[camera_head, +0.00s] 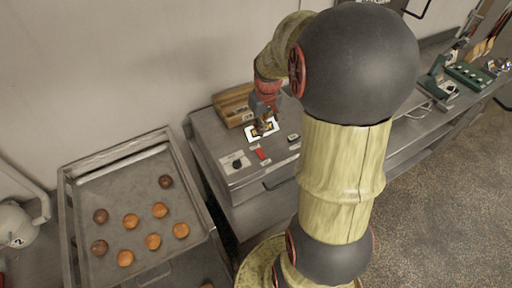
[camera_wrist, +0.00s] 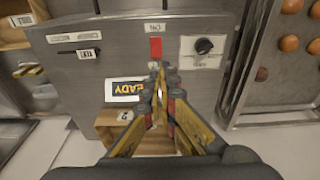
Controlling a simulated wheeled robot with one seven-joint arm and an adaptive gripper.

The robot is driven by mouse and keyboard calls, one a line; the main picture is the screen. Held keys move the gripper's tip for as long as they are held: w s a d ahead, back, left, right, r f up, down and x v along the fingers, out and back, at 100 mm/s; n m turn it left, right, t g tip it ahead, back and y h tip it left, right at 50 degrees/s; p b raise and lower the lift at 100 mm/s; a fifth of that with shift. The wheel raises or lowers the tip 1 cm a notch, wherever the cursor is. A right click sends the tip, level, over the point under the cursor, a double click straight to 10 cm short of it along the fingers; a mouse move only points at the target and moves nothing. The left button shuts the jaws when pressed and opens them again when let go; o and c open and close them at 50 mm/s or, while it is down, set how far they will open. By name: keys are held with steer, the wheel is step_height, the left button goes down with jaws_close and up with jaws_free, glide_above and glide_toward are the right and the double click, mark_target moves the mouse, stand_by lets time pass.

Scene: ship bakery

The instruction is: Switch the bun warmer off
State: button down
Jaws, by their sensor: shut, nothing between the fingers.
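The bun warmer looks to be the grey metal unit (camera_head: 213,137) under my arm; its panel (camera_wrist: 110,62) fills the wrist view's middle. A red switch (camera_head: 261,154) sits on the panel, with a small label at each end; it also shows in the wrist view (camera_wrist: 155,47). A black knob (camera_head: 237,163) on a white plate is beside it, also in the wrist view (camera_wrist: 204,46). A lit display (camera_wrist: 123,88) reads READY, upside down. My gripper (camera_wrist: 158,68) is shut and empty, its tips just below the switch in the wrist view, partly covering the nearer label. Contact cannot be told.
A wooden box (camera_head: 232,104) stands behind the display. A metal tray (camera_head: 95,200) with several buns is at the left. A green device (camera_head: 467,76) stands on the counter at the right. My arm hides part of the counter.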

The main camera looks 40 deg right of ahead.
mark_target(257, 152)
steer(key=f, duration=0.4)
steer(key=w+f, duration=0.1)
steer(key=f, duration=0.3)
steer(key=w+f+p, duration=0.1)
steer(key=f, duration=0.4)
steer(key=shift+d, duration=0.2)
steer(key=shift+p, duration=0.35)
